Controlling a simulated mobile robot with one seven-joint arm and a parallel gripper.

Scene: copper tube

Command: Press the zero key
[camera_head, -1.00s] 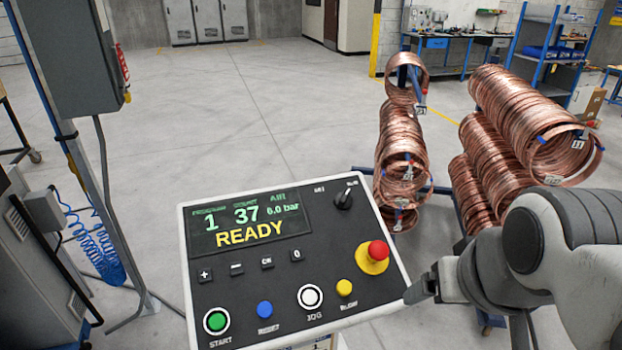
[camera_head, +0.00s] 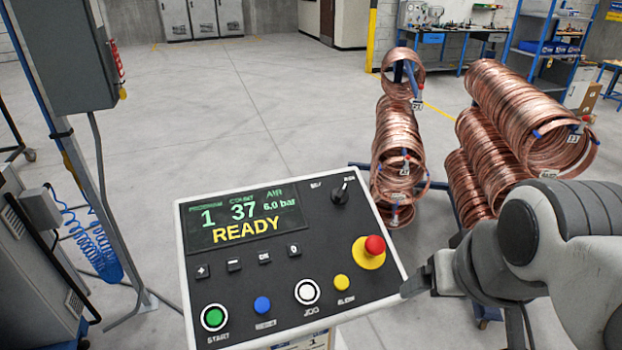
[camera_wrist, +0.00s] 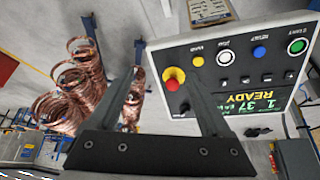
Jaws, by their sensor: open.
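The zero key (camera_head: 293,250) is a small dark square marked 0, at the right end of a row of small keys on the tilted control panel (camera_head: 335,262). The panel also shows upside down in the wrist view (camera_wrist: 270,50). Its screen (camera_head: 245,218) reads READY, 1, 37 and 6.0 bar. My gripper (camera_head: 410,287) is at the panel's lower right edge, to the right of the zero key and apart from it. In the wrist view its two fingers (camera_wrist: 162,78) stand apart with nothing between them.
A red emergency stop (camera_head: 374,246) on a yellow base, a yellow button (camera_head: 342,283), a white jog button (camera_head: 307,291) and a selector knob (camera_head: 341,192) are near the key. Copper coils (camera_head: 397,140) hang on racks behind. Open floor lies behind the panel.

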